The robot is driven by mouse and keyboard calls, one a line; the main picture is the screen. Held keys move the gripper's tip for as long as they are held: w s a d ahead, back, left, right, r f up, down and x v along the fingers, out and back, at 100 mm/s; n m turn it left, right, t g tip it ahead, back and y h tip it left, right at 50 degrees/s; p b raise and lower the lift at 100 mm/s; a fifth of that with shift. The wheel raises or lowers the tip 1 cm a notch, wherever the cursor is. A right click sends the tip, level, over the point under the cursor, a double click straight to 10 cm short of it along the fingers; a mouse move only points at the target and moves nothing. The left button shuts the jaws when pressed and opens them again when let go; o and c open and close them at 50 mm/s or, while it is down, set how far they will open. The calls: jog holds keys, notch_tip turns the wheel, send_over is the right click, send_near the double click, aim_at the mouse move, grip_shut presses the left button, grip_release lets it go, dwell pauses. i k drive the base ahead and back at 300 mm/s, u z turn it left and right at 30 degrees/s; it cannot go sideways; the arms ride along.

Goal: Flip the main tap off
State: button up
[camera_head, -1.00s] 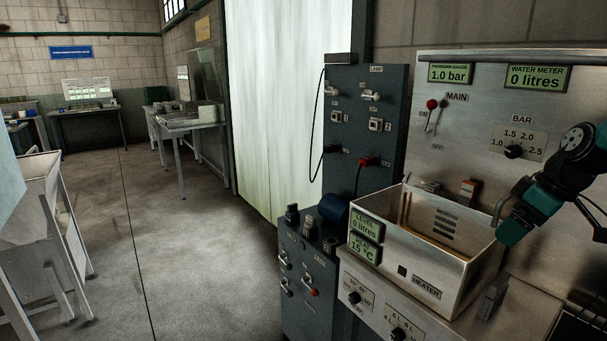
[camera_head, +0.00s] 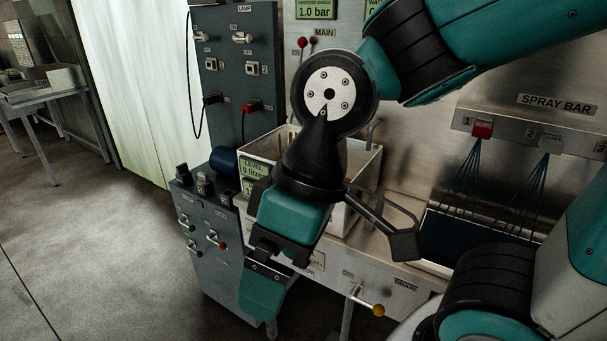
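The main tap (camera_head: 302,43) is a small lever with a red knob on the steel back panel, left of the MAIN label (camera_head: 324,32). Its knob is up; the lower lever is small and partly hidden by my arm. The pressure gauge (camera_head: 316,11) above it reads 1.0 bar. My gripper (camera_head: 262,298) hangs low in front of the sink, pointing down, well below the tap and apart from it. I see it side-on, so its opening cannot be told.
A dark switch panel (camera_head: 238,75) with cables stands left of the tap. The spray bar (camera_head: 560,132) is at right. A yellow-knobbed drain lever (camera_head: 378,310) sticks out below. Open floor lies left.

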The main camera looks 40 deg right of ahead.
aim_at(302, 43)
jog(key=u, duration=0.5)
jog(key=i, duration=1.75)
jog(key=z, duration=0.65)
